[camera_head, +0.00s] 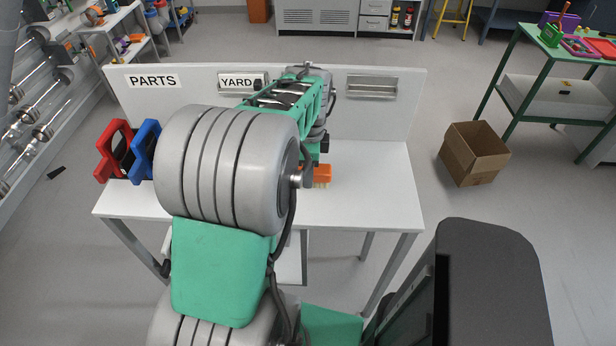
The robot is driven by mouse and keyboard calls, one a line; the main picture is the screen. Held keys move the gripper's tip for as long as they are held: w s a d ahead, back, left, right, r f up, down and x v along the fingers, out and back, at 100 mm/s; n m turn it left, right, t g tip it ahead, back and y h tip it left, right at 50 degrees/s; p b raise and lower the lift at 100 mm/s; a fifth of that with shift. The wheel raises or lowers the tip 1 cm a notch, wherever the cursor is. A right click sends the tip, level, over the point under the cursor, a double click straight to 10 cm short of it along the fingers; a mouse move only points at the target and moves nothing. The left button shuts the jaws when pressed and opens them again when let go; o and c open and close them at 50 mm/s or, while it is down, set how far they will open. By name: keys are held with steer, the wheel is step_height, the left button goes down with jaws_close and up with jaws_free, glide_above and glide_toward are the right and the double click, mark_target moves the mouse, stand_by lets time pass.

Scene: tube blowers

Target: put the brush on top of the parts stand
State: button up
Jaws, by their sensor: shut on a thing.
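The brush (323,172) has an orange back and pale bristles pointing down. It is at the middle of the white table, just right of my arm. My gripper (309,170) shows only as a dark finger at the brush's left side, shut on it; my arm hides the rest. I cannot tell whether the bristles touch the tabletop. A PARTS label (152,81) is on the left of the white back panel. Below it, a red holder (112,152) and a blue holder (146,150) stand at the table's left end. I cannot tell which piece is the parts stand.
The white table (370,190) is clear to the right of the brush. Its back panel (340,105) rises behind, with a YARD label (236,82). My arm covers the table's middle left. A cardboard box (474,153) sits on the floor to the right, near a green-framed table (520,120).

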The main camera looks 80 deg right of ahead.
steer(key=shift+f, duration=1.5)
steer(key=o, duration=1.3)
